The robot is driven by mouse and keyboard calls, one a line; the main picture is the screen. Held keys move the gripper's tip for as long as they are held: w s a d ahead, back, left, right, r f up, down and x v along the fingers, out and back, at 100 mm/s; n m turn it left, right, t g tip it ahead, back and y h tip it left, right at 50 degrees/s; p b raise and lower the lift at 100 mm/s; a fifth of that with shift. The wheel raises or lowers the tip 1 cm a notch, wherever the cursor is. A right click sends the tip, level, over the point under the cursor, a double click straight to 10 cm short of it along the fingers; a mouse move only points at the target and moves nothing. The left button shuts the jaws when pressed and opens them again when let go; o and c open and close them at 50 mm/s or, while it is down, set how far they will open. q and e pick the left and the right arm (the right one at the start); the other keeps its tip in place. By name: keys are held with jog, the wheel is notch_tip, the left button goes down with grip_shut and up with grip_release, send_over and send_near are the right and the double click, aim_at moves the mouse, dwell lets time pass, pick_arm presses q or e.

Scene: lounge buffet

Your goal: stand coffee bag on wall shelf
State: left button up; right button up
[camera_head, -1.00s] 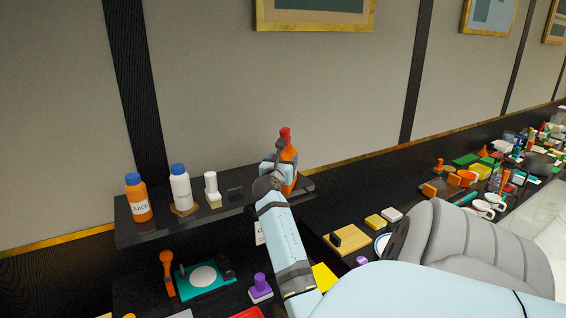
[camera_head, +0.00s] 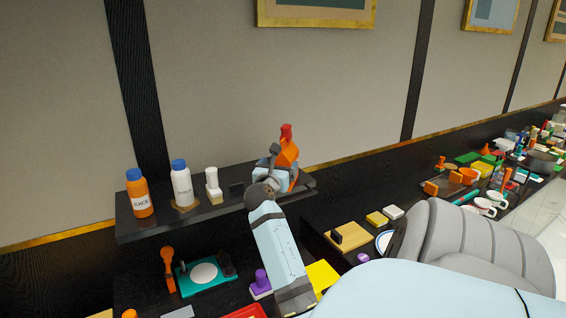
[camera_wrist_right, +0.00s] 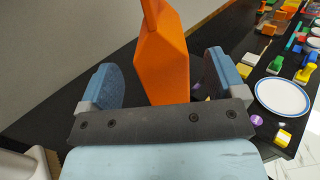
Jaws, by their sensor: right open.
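An orange item with a red top (camera_head: 288,153) is at the right end of the dark wall shelf (camera_head: 225,207). It has a faceted body and a narrow neck, and looks tilted in the head view. I cannot tell whether it is the coffee bag. My right gripper (camera_head: 277,176) is open around it. In the right wrist view the orange body (camera_wrist_right: 162,65) stands between the two spread blue fingers, with room visible beside it. Its base is hidden behind the gripper. My left gripper is not in view.
A juice bottle (camera_head: 139,195), a white bottle with blue cap (camera_head: 182,186) and a white item (camera_head: 213,184) stand left on the shelf. A teal tray (camera_head: 190,285) lies below. A wooden board (camera_head: 352,238) and a plate (camera_head: 383,243) lie on the counter to the right.

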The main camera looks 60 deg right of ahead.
jog(key=v, duration=0.5)
jog(key=shift+a+b, duration=0.3)
jog(key=shift+a, duration=0.1)
jog(key=s+a+f+m+t+y, duration=0.15)
jog(key=a+f+m+y, duration=0.25)
jog(key=a+f, duration=0.4)
jog(key=a+f+m+t+y, duration=0.3)
jog(key=a+f+m+y, duration=0.25)
jog(key=a, duration=0.45)
jog(key=s+a+f+m+g+y, duration=0.2)
jog(key=s+a+f+m+y, duration=0.25)
jog(key=s+a, duration=0.5)
jog(key=s+a+f+m+g+y, duration=0.35)
jog(key=s+a+f, duration=0.2)
jog(key=a, duration=0.75)
jog(key=w+a+f+t+y, duration=0.2)
jog(key=a+f+t, duration=0.1)
jog(key=f, duration=0.3)
jog(key=w+a+f+t+y, duration=0.2)
jog(key=w+a+f+t, duration=0.1)
jog(key=f+t, duration=0.2)
jog(key=shift+w+a+f+p, duration=0.2)
jog(key=shift+a+f+p, duration=0.15)
jog(key=shift+f, duration=0.3)
